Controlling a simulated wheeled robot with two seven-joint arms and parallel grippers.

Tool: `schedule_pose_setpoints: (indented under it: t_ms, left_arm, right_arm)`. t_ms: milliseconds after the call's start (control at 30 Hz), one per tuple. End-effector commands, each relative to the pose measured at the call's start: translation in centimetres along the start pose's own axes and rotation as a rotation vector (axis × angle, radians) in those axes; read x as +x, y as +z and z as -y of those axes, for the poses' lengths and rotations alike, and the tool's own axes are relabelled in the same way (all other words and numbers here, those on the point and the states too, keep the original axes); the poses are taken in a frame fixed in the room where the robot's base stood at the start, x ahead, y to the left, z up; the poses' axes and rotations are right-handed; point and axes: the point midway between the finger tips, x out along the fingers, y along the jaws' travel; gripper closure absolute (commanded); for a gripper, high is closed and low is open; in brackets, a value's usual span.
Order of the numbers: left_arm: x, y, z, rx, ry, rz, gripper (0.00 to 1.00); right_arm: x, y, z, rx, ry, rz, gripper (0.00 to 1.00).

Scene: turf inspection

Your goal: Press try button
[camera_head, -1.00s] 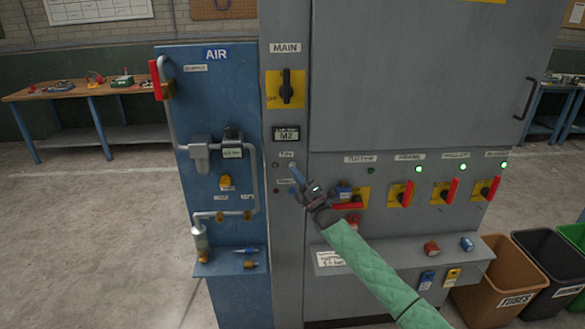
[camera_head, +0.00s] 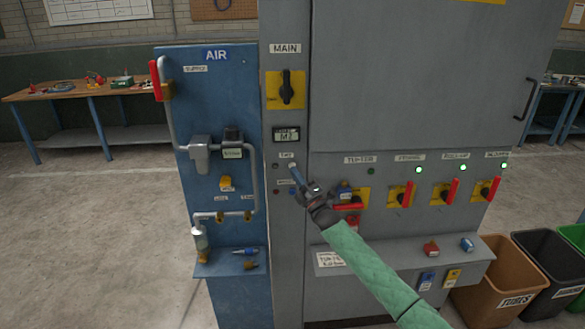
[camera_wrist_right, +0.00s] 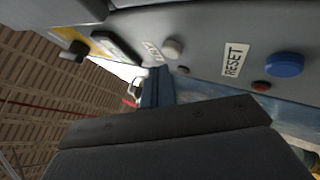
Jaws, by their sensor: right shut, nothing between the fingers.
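The TRY label (camera_head: 287,155) is on the grey narrow panel, below the M2 display (camera_head: 287,135). In the right wrist view the pale round TRY button (camera_wrist_right: 174,47) stands beside its label (camera_wrist_right: 152,52). My right gripper (camera_head: 295,171) is shut and empty, its tip just below the TRY label in the head view. I cannot tell whether the tip touches the button. My left gripper is not in view.
The blue RESET button (camera_wrist_right: 284,64) is close by, with a small red lamp (camera_wrist_right: 261,86). The black MAIN switch (camera_head: 286,87) is above. Red-handled switches (camera_head: 400,194) line the cabinet to the right. The blue AIR panel (camera_head: 225,110) stands left.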

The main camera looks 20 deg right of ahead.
Motion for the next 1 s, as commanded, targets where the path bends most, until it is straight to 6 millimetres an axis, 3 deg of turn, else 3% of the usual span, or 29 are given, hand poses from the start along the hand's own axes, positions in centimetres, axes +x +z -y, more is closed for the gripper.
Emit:
schedule_pose_setpoints:
  t_ms: [1000]
  left_arm:
    - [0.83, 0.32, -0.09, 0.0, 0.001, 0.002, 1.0]
  right_arm:
    - [0.43, 0.36, 0.46, -0.001, 0.0, 0.001, 1.0]
